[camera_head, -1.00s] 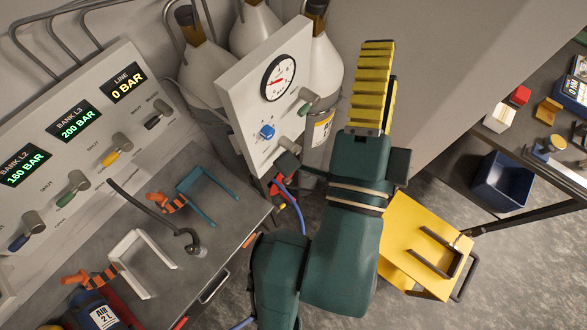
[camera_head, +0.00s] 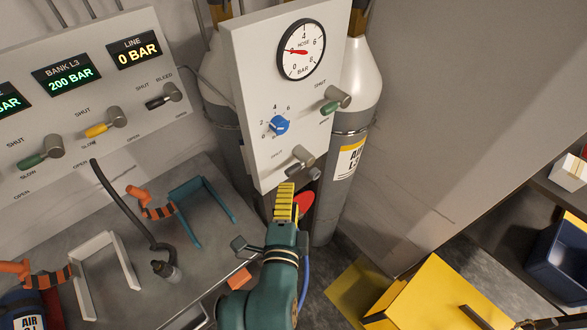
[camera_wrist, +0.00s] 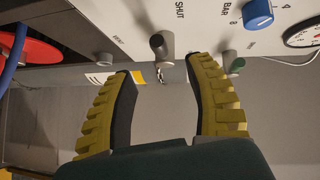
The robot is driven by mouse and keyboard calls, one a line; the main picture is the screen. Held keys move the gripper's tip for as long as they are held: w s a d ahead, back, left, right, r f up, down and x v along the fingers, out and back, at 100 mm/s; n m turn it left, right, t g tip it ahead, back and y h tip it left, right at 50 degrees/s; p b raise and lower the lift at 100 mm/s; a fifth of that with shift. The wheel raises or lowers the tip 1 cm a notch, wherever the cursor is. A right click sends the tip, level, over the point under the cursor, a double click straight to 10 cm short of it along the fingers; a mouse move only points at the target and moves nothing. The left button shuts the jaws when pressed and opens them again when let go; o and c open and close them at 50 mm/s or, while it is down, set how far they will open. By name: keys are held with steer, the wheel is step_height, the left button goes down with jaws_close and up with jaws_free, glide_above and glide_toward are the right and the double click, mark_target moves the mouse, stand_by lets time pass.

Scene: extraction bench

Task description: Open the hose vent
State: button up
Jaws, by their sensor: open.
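The hose panel (camera_head: 262,100) is a white upright plate with a round HOSE gauge (camera_head: 301,51), a blue knob (camera_head: 279,125), a green-tipped lever (camera_head: 336,100) and a lower grey lever (camera_head: 300,157) near its bottom edge. The lower lever, likely the hose vent, also shows in the wrist view (camera_wrist: 160,45), with a SHUT label beside it. My gripper (camera_head: 285,188) is just below this lever in the head view. In the wrist view my gripper (camera_wrist: 163,68) is open and empty, with its yellow fingers spread to either side of the lever's end. I cannot tell whether they touch it.
Gas cylinders (camera_head: 362,80) stand behind the panel. A red disc (camera_head: 305,203) and a blue hose (camera_head: 305,270) are close to my gripper. The bench (camera_head: 205,262) at left holds white and teal stands and a black hose.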

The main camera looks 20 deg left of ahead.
mark_target(293, 175)
steer(key=x, duration=0.9)
steer(key=shift+w+a, duration=0.1)
steer(key=shift+w, duration=0.2)
jaws_close()
steer(key=shift+b, duration=0.3)
